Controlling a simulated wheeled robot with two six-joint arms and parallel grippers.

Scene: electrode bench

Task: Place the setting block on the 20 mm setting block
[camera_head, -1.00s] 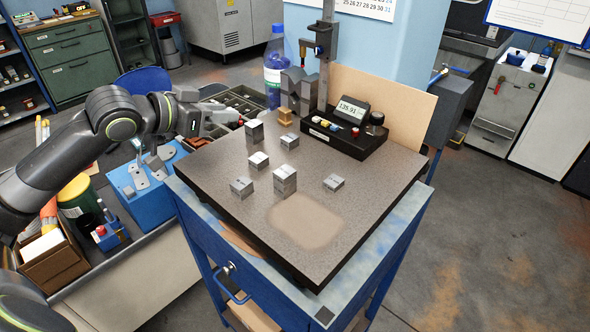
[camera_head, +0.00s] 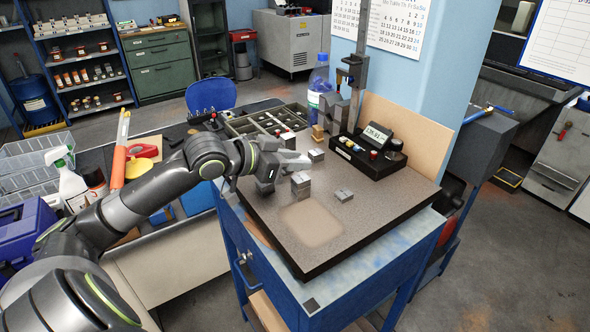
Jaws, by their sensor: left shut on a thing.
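My left gripper (camera_head: 300,162) reaches over the left part of the granite plate (camera_head: 370,215). It is shut on a small block that its fingers mostly hide. A stack of grey steel blocks (camera_head: 300,187) stands just below the fingers in the picture. Whether the gripper touches it, I cannot tell. A low steel block (camera_head: 344,195) lies to the right, and another steel block (camera_head: 316,155) lies behind the fingers. Size marks are too small to read, so I cannot tell which block is the 20 mm one. My gripper and arm hide part of the plate's left side. My right gripper is out of view.
A black gauge base with a display (camera_head: 376,134) and a vertical column (camera_head: 357,70) stand at the plate's back. A blue-capped bottle (camera_head: 319,85) and a divided tray (camera_head: 265,122) are behind. The plate's front right is clear.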

